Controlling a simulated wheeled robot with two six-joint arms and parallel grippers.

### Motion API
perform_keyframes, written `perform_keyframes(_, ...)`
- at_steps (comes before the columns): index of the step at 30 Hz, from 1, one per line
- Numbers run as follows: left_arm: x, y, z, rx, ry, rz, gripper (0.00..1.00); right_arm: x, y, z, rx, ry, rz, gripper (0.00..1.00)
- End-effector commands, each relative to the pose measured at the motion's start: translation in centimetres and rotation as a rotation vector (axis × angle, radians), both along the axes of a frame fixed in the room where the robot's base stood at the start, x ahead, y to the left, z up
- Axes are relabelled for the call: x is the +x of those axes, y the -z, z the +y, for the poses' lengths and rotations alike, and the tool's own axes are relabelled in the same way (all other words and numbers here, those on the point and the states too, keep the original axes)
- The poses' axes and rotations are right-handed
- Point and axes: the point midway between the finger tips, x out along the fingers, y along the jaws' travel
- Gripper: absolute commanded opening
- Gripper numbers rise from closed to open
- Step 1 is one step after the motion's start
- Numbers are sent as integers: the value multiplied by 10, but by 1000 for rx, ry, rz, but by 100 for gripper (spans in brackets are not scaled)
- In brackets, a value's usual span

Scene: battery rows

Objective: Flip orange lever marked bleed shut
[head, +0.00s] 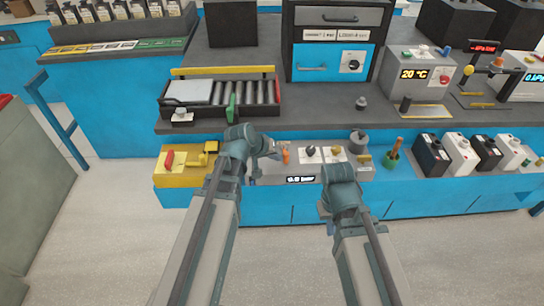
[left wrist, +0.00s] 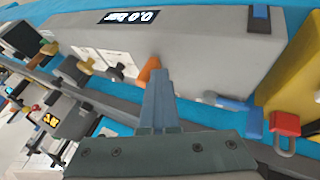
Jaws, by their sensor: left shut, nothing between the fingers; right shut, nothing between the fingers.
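The orange lever (head: 286,155) stands on the grey panel box (head: 267,174) at the front of the bench. In the left wrist view the lever (left wrist: 149,70) shows just beyond the closed fingers of my left gripper (left wrist: 157,85), partly hidden by them. I cannot tell whether they touch it. In the head view my left gripper (head: 275,150) is just left of the lever, shut and empty. A display (left wrist: 128,17) on the box reads 0.0 bar. No bleed label is legible. My right gripper (head: 338,175) is in front of the box's right part, its fingertips not clearly visible.
A yellow box (head: 170,181) with a red padlock (left wrist: 285,124) stands left of the panel. A blue lever (left wrist: 232,103) lies between them. Black and yellow knobs (head: 310,150) sit right of the orange lever. Several black and white batteries (head: 460,153) stand at the right.

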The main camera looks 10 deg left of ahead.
Motion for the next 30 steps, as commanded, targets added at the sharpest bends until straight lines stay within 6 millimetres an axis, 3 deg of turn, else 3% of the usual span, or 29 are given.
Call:
perform_keyframes(19, -3, -2, -5, -5, 9, 4, 0, 0, -2, 0, 0, 0, 0, 0)
perform_keyframes(30, -20, -37, -5, -3, 7, 2, 0, 0, -37, 0, 0, 0, 0, 0)
